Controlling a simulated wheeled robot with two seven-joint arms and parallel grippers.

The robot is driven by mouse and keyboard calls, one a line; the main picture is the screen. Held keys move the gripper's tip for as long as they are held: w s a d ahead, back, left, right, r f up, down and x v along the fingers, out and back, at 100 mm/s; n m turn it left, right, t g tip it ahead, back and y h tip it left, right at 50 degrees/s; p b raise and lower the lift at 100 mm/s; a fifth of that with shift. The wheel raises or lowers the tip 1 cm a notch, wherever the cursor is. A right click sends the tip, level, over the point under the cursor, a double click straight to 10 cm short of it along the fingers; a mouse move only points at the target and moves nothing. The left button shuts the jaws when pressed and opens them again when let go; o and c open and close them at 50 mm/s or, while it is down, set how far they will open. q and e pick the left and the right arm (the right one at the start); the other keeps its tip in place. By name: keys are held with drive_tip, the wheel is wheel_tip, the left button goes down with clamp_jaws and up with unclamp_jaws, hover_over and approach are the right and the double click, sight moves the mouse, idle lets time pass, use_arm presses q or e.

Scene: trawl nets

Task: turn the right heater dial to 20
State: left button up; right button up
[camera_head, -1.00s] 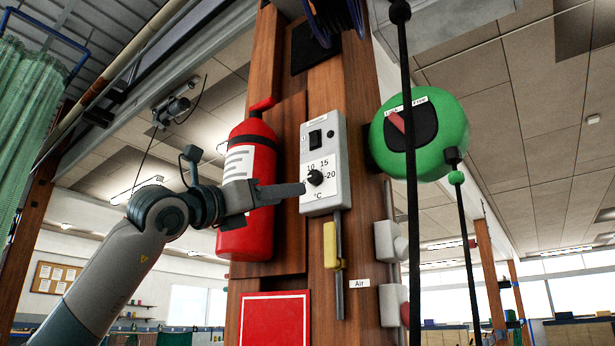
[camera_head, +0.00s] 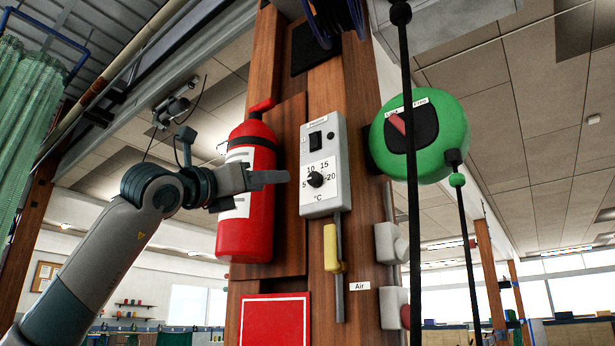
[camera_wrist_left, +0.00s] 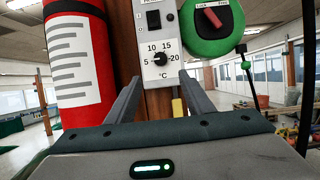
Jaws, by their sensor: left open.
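The heater box (camera_head: 321,137) is a pale grey panel on the wooden post, with a rocker switch at its top and a black dial (camera_head: 315,179) below. In the left wrist view the dial (camera_wrist_left: 163,60) shows beyond and between the fingers. My left gripper (camera_head: 286,177) is open and empty, just left of the box and in front of the red extinguisher, apart from the dial. My right gripper is not in view.
A red fire extinguisher (camera_head: 246,200) hangs left of the box, behind my left gripper. A green round reel (camera_head: 446,138) with a black cord hangs to the right. A yellow handle (camera_head: 331,248) and grey sockets (camera_head: 389,243) sit below.

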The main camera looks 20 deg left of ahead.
use_arm(q)
drive_tip(key=p, duration=0.2)
approach(312, 177)
drive_tip(key=p+x, duration=0.4)
drive_tip(key=x, duration=0.2)
drive_tip(key=shift+w+d, duration=0.1)
drive_tip(key=shift+d, duration=0.05)
drive_tip(key=shift+p+x, duration=0.65)
drive_tip(key=shift+x, duration=0.25)
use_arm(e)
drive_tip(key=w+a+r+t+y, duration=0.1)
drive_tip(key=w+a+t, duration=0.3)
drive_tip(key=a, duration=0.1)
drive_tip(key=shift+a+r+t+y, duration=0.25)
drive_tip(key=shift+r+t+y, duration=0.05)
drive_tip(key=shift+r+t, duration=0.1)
use_arm(q)
drive_tip(key=shift+f, duration=0.1)
drive_tip(key=shift+c, duration=0.3)
drive_tip(key=c, duration=1)
